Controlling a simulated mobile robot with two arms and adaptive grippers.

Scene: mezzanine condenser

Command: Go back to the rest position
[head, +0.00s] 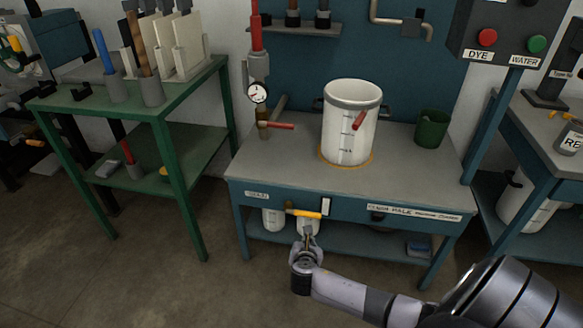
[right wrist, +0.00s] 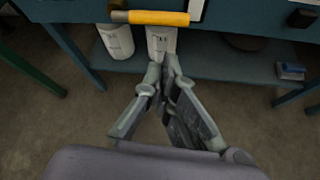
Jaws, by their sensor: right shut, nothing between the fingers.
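My right gripper (head: 308,236) reaches in from the lower right in the head view. It is in front of the blue bench, just below a yellow handle (head: 306,214) on the bench front. In the right wrist view my right gripper (right wrist: 166,62) has its fingertips together with nothing held, below the yellow handle (right wrist: 158,18). I cannot tell from these views whether the tips touch anything. My left gripper is in neither view.
The blue bench (head: 280,172) carries a white graduated vessel (head: 343,135) and a green cup (head: 432,128). White containers stand on its lower shelf (head: 350,238). A green table (head: 205,90) is on the left. A DYE/WATER button box (head: 510,40) stands right. The floor in front is clear.

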